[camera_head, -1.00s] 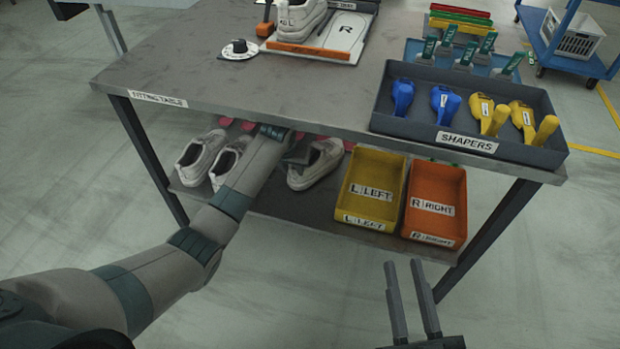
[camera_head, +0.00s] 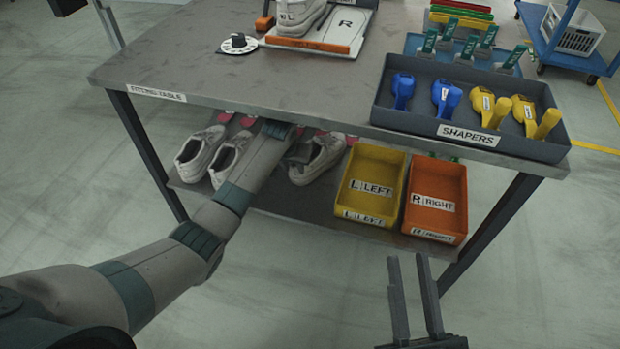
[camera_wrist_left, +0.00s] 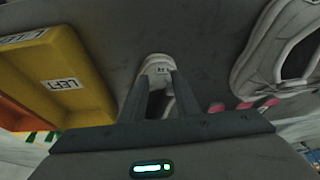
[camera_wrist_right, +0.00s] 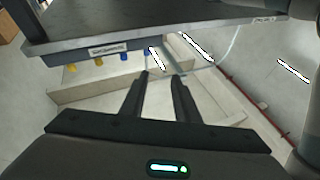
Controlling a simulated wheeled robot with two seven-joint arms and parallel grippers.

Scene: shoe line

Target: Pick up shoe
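White shoes sit on the lower shelf: a left one (camera_head: 198,152), one beside it (camera_head: 229,162), partly behind my left arm, and one to the right (camera_head: 320,162). My left gripper reaches under the tabletop at the right shoe; its fingers are mostly hidden in the head view. In the left wrist view, the left gripper (camera_wrist_left: 158,82) is open, with one end of a white shoe (camera_wrist_left: 157,68) beyond and between the fingertips. Contact cannot be told. A larger shoe (camera_wrist_left: 262,65) lies to the right there. My right gripper (camera_head: 408,262) is open and empty in front of the table.
A yellow left bin (camera_head: 370,165) and orange right bin (camera_head: 436,180) stand right of the shoes. On top are a shapers tray (camera_head: 400,122), a dial (camera_head: 238,43) and another shoe (camera_head: 298,17) on a board.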

